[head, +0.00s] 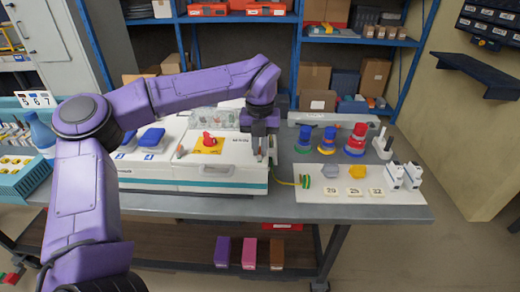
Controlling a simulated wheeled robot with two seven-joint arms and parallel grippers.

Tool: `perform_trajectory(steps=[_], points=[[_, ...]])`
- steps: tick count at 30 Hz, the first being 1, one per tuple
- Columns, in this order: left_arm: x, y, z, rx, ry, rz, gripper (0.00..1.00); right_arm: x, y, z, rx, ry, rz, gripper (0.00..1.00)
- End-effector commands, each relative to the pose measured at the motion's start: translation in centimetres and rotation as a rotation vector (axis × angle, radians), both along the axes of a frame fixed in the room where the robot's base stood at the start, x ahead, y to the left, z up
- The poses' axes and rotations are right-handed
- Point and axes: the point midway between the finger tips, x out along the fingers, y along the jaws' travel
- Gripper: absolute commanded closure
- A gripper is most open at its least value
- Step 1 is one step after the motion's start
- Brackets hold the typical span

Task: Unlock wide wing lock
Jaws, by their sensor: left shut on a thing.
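A white box with a teal stripe (215,180) stands on the table. On its lid, a red knob (209,139) sits on a yellow plate. A small upright grey-and-pink part (180,152) shows at the left of its front edge. My left gripper (262,157) points down at the box's front right corner, at the matching place on the right. It is shut on a part there, which looks like the wide wing lock; the fingers hide most of it, and its turn angle cannot be told. My right gripper is out of view.
A yellow-green cable (290,182) runs beside the box. The table's front edge is clear.

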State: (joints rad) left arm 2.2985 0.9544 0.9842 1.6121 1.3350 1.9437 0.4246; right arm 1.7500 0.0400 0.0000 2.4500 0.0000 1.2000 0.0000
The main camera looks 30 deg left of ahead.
Motion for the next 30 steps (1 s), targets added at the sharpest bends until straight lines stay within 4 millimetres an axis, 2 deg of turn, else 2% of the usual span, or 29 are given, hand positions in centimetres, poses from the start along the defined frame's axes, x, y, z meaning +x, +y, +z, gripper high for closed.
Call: perform_trajectory(steps=[19,21,22,30], points=[[0.05,0.04,0.09,0.0,-0.002,0.052,1.0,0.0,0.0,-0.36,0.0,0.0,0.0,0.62],[0.05,0.04,0.09,0.0,-0.002,0.051,0.71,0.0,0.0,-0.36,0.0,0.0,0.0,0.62],[0.04,0.03,0.09,0.0,-0.002,0.051,0.62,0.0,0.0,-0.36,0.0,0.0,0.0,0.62],[0.03,0.01,0.08,0.0,-0.001,0.05,0.62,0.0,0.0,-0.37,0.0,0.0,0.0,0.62]])
